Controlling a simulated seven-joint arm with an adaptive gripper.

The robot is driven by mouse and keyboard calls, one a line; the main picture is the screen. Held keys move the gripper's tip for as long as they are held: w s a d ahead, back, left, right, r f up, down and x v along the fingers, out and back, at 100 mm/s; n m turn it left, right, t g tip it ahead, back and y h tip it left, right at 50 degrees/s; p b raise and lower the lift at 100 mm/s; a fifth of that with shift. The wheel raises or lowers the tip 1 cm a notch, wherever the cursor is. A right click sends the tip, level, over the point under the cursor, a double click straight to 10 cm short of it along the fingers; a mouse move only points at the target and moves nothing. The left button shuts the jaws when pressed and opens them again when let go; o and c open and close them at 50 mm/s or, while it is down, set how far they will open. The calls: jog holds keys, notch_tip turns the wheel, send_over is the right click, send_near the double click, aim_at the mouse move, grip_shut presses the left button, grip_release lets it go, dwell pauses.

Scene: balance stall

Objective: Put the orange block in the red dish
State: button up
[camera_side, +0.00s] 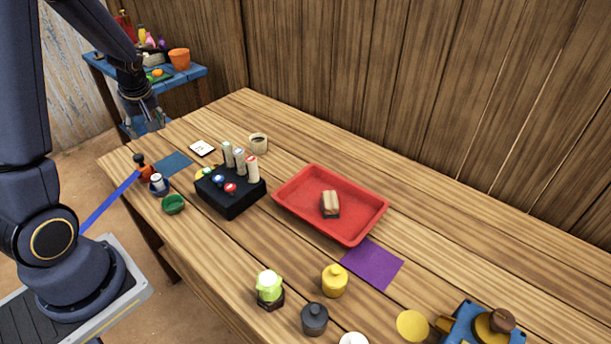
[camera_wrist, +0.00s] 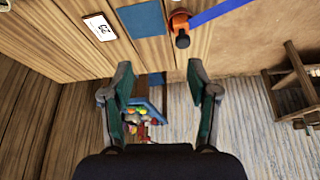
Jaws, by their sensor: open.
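The red dish (camera_side: 290,198) is a shallow rectangular tray in the middle of the table. A tan block with a dark lower part (camera_side: 330,203) lies inside it. I cannot make out a plain orange block in either view. A small orange thing with a dark knob (camera_side: 146,173) stands at the table's left edge, beside a blue strip; it also shows in the wrist view (camera_wrist: 180,22). My gripper (camera_side: 146,118) is high at the far left end of the table, away from the dish. Its fingers are apart and empty in the wrist view (camera_wrist: 160,85).
A purple mat (camera_side: 372,264), yellow weight (camera_side: 334,281), green-topped item (camera_side: 269,288) and dark weight (camera_side: 314,319) are in front. A blue shelf (camera_side: 185,77) stands behind. The table's right rear is clear.

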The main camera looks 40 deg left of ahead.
jog(key=w+d+r+m+t+h, duration=0.1)
jog(key=d+r+m, duration=0.1)
jog(key=d+r, duration=0.3)
jog(key=w+d+r+m+t, duration=0.1)
jog(key=d+r+m, duration=0.2)
jog(key=d, duration=0.4)
jog(key=s+d+r+m+t+h, duration=0.1)
jog(key=s+d+r+m, duration=0.2)
jog(key=s+d+m, duration=0.2)
jog(key=s+d+r+m+t+h, duration=0.1)
jog(key=d+m, duration=0.5)
jog(key=d, duration=0.6)
jog(key=s+r+h, duration=0.1)
jog(key=s+r, duration=0.1)
jog(key=s, duration=0.1)
jog(key=shift+s+d+t+h, duration=0.3)
jog(key=shift+s, duration=0.1)
jog(key=shift+r, duration=0.1)
